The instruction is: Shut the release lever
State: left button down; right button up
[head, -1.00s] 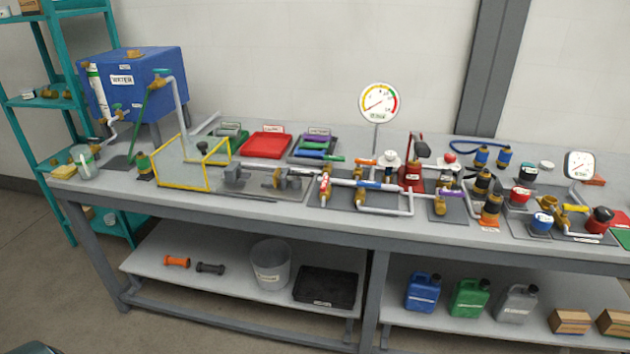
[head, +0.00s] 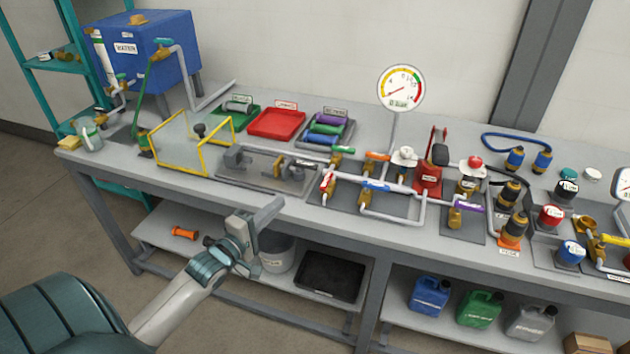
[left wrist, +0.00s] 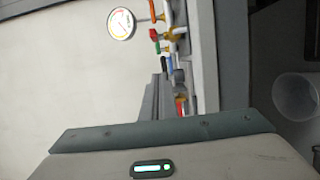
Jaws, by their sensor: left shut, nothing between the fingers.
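A red hand pump (head: 428,178) with a black-topped handle stands on the bench right of centre in the head view. I cannot tell which small part is the release lever. Red (head: 327,184), orange (head: 377,156) and blue (head: 375,186) valve handles sit on the pipework left of the pump. My left gripper (head: 268,212) is shut and empty, in front of the bench's front edge, apart from the pump and pipes. The left wrist view shows the pipework sideways, with a red handle (left wrist: 155,35). My right gripper is out of view.
A round gauge (head: 401,89) stands behind the pipes. A yellow-framed clear guard (head: 203,160) and a vise-like fixture (head: 262,165) are to the left. A grey bucket (head: 277,254) and black tray (head: 330,276) are on the lower shelf. Free room lies before the bench.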

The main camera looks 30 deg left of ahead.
aim_at(326, 184)
pick_arm(q)
jog(key=shift+r, duration=0.2)
